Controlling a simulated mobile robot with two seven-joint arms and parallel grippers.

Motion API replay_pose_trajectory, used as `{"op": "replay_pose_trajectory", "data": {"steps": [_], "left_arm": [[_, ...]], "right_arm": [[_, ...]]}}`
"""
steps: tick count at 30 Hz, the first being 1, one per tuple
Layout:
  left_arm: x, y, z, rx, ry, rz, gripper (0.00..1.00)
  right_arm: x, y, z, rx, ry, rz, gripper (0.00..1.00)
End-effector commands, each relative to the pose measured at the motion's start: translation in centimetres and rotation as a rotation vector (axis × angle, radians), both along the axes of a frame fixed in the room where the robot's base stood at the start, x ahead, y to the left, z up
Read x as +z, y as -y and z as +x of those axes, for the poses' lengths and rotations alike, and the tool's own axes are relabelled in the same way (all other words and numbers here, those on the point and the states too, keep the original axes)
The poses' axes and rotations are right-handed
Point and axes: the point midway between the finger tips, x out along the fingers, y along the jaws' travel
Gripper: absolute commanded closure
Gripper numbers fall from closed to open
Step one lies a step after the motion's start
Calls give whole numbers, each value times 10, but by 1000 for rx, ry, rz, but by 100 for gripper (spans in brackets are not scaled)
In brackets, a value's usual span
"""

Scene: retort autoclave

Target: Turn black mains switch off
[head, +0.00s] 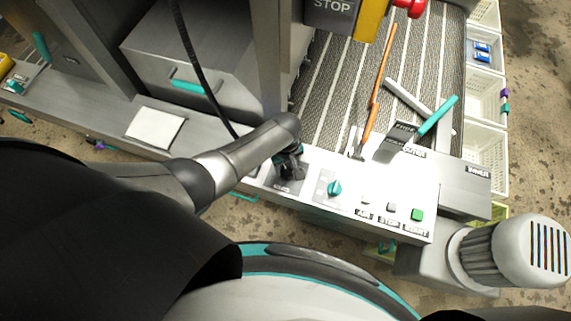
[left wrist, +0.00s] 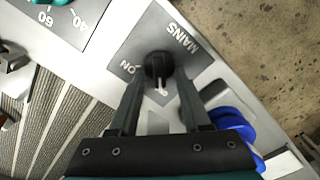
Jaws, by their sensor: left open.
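The black mains switch (left wrist: 158,65) is a round knob on a grey plate lettered MAINS, with ON at its left in the left wrist view. Its white pointer mark points down the picture, towards my gripper's palm. My left gripper (left wrist: 160,78) is open, with one finger on each side of the knob; I cannot tell if they touch it. In the head view my left gripper (head: 288,166) is over the left end of the white control panel (head: 310,200) and hides most of the switch. My right gripper is not in view.
A teal dial (head: 335,188) sits right of the switch, then grey and green buttons (head: 417,214) farther along. A motor (head: 520,250) stands at the right. A blue rounded object (left wrist: 232,125) lies beside the plate in the left wrist view. An orange-handled tool (head: 378,90) lies on the belt.

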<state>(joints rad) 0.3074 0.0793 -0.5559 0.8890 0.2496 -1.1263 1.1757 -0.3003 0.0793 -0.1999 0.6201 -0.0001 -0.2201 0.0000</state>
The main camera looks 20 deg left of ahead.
Motion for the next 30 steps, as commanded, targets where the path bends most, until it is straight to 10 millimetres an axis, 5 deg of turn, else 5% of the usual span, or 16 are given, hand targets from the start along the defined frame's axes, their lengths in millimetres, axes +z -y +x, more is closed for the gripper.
{"op": "replay_pose_trajectory", "data": {"steps": [8, 15, 30], "left_arm": [[16, 1, 0, -1, 1, -3, 52], [56, 0, 0, -1, 2, -1, 52], [122, 1, 1, 0, 3, -1, 52]], "right_arm": [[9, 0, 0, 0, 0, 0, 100], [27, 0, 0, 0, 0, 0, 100], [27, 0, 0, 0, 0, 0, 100]]}}
